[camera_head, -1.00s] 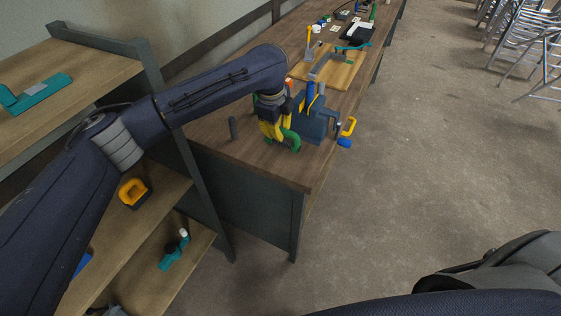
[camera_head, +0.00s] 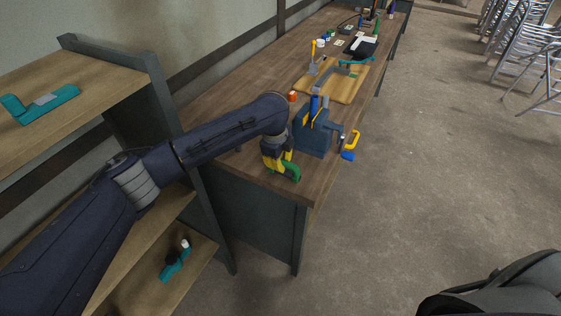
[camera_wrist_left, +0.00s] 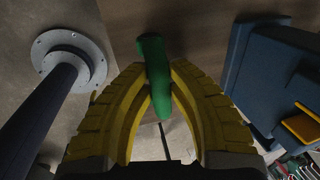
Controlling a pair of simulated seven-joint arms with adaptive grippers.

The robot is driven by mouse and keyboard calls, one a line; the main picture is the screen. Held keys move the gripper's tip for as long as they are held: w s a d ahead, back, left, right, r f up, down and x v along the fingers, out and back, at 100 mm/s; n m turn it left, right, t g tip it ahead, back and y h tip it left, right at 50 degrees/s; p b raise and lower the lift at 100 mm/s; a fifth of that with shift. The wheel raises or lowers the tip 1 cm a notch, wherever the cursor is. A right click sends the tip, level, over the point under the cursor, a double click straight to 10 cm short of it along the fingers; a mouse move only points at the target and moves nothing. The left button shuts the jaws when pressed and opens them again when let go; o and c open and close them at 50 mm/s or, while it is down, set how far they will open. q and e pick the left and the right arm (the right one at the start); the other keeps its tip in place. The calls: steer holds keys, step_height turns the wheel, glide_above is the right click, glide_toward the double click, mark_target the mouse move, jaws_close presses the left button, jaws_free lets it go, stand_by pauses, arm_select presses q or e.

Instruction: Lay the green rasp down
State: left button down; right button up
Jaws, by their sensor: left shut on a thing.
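My left gripper (camera_head: 282,166) has yellow fingers and is over the near end of the long wooden workbench (camera_head: 262,178). It is shut on the green rasp (camera_head: 291,173), whose green part sticks out below the fingers in the head view. In the left wrist view the green rasp (camera_wrist_left: 154,62) lies between the two yellow fingers (camera_wrist_left: 160,100), tilted slightly. The rest of the rasp is hidden by the gripper. I cannot tell whether it touches the bench top. My right gripper is not in view.
A wooden board (camera_head: 345,88) lies farther back. A shelf unit (camera_head: 110,62) stands left. Some bare bench top shows around the gripper.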

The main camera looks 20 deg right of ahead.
mark_target(278, 172)
arm_select(q)
steer(key=c, duration=1.3)
jaws_free()
steer(key=shift+f, duration=0.1)
steer(key=shift+c, duration=0.2)
steer(key=v, duration=0.8)
